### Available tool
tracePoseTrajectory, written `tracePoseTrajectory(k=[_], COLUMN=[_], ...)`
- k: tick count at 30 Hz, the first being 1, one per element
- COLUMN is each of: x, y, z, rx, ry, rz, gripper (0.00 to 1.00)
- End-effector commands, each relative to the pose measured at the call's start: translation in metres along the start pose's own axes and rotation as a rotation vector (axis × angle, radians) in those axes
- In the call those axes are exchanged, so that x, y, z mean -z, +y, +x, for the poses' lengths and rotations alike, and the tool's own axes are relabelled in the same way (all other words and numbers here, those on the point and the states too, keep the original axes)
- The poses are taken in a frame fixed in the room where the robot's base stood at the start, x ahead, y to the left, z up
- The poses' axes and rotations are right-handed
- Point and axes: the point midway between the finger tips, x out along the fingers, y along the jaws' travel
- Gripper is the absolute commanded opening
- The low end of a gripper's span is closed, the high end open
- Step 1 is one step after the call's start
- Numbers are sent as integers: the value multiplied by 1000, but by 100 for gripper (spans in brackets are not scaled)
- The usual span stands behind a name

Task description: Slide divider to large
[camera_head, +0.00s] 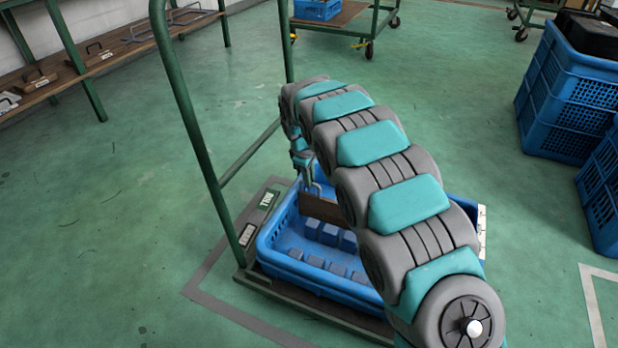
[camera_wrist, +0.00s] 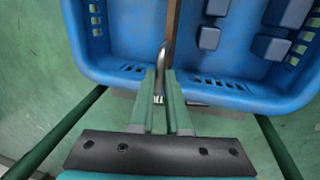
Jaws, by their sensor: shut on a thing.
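The divider (camera_head: 322,209) is a brown wooden panel standing across the inside of the blue tray (camera_head: 300,279). It also shows edge-on in the wrist view (camera_wrist: 173,18), with a bent metal handle (camera_wrist: 164,52) at its near end. My gripper (camera_wrist: 162,78) is shut on this handle, at the tray's rim. In the head view my gripper (camera_head: 305,168) is small above the tray's left side. My arm hides the divider's far part and much of the tray. Two small label plates, one green (camera_head: 267,199) and one dark (camera_head: 247,236), lie along the cart's left edge; their text is too small to read.
Several blue-grey blocks (camera_head: 329,236) lie in the tray on the near side of the divider. The tray sits on a cart with a green tube handle (camera_head: 190,110) rising at left. Stacked blue crates (camera_head: 573,98) stand at right. Open floor lies at left.

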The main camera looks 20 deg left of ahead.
Motion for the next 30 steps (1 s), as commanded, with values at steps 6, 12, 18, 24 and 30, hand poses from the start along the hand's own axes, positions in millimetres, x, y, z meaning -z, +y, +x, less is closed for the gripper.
tracePoseTrajectory(k=[6,12,18,24,30], x=[1,2,2,2,4], y=[12,39,63,83,101], z=[1,5,10,14,17], rx=[0,-2,0,0,-3], ry=[0,4,2,1,3], rz=[0,0,0,-2,-3], gripper=[0,0,0,0,0])
